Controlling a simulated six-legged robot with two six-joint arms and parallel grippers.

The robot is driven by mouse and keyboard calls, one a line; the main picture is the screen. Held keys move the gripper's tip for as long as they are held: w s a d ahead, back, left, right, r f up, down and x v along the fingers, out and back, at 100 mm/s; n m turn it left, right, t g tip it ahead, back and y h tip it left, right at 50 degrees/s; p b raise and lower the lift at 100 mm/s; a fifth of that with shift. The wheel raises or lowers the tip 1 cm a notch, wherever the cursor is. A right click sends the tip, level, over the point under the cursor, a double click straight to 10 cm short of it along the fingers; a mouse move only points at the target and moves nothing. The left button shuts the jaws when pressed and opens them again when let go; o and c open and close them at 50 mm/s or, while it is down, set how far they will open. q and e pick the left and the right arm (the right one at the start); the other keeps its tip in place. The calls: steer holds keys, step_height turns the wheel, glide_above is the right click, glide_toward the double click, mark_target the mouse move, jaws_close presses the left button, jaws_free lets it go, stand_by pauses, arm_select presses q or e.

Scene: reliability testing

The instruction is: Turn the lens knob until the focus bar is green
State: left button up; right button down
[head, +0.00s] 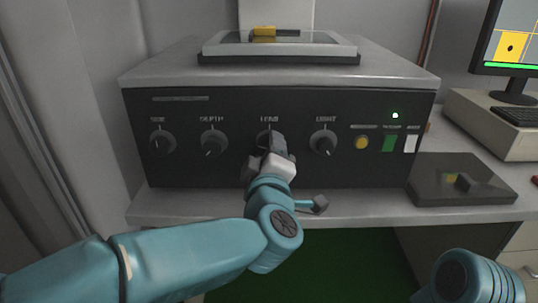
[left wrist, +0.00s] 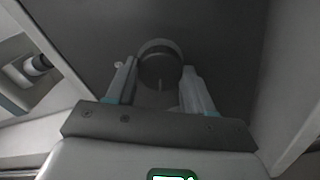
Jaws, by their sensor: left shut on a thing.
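The lens knob (head: 263,138) is the third dial from the left on the dark front panel, under its label. My left gripper (head: 269,148) is at it and covers much of it. In the left wrist view the round dark knob (left wrist: 158,66) sits between the two fingers of my left gripper (left wrist: 160,72), which is shut on it. The monitor (head: 510,97) at the upper right shows a green bar (head: 508,67) along the bottom of its screen. My right gripper is out of view; only part of my right arm shows at the lower right.
The size knob (head: 162,143), depth knob (head: 213,143) and light knob (head: 323,142) flank the lens knob. A dark box (head: 440,185) lies on the bench at right.

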arm_select(q)
steer(key=shift+r, duration=0.15)
steer(key=o, duration=1)
steer(key=shift+w, duration=0.1)
steer(key=shift+o, duration=0.2)
